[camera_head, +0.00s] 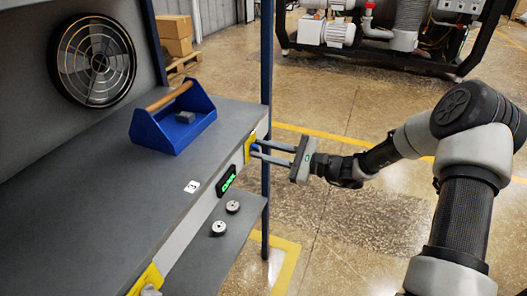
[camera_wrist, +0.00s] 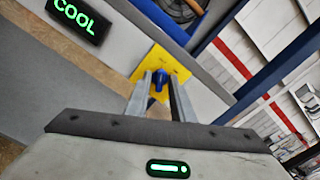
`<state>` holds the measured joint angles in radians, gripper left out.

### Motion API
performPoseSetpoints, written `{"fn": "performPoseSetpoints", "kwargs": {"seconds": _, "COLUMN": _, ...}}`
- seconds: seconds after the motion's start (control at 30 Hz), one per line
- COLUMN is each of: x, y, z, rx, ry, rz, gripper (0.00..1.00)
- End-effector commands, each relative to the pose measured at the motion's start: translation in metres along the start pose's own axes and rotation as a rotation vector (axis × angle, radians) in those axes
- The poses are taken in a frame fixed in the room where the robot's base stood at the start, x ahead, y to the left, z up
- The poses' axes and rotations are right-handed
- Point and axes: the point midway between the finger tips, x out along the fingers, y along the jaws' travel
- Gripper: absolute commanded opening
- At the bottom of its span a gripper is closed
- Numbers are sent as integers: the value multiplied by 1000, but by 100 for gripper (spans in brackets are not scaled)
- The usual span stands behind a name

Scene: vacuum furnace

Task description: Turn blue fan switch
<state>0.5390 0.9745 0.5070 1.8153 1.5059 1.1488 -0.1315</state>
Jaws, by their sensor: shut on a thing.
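The blue fan switch (camera_wrist: 159,79) is a small blue knob on a yellow plate (camera_wrist: 143,68) on the front face of the bench. In the head view the blue knob (camera_head: 254,147) shows at the front edge, on the yellow plate (camera_head: 248,145). My gripper (camera_wrist: 160,92) is shut on the blue switch, with one finger on each side of it. In the head view my gripper (camera_head: 258,151) reaches the switch from the right. The fan (camera_head: 94,61), a round black grille, is on the back panel. I cannot tell whether it spins.
A green-lit display (camera_head: 226,180) is on the bench front and reads COOL in the wrist view (camera_wrist: 77,14). A blue tote (camera_head: 171,123) stands on the bench top (camera_head: 110,190). A lower shelf (camera_head: 232,245) holds two round pieces. A blue post (camera_head: 266,100) stands close beside my fingers.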

Motion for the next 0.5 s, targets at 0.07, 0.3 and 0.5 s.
{"fn": "performPoseSetpoints", "kwargs": {"seconds": 0.07, "x": -1, "y": 1, "z": -1, "rx": -2, "ry": 4, "rz": 1, "gripper": 0}}
{"fn": "performPoseSetpoints", "kwargs": {"seconds": 0.3, "x": -1, "y": 1, "z": -2, "rx": -1, "ry": 4, "rz": 1, "gripper": 0}}
{"fn": "performPoseSetpoints", "kwargs": {"seconds": 0.5, "x": -1, "y": 0, "z": -1, "rx": -1, "ry": 3, "rz": 1, "gripper": 27}}
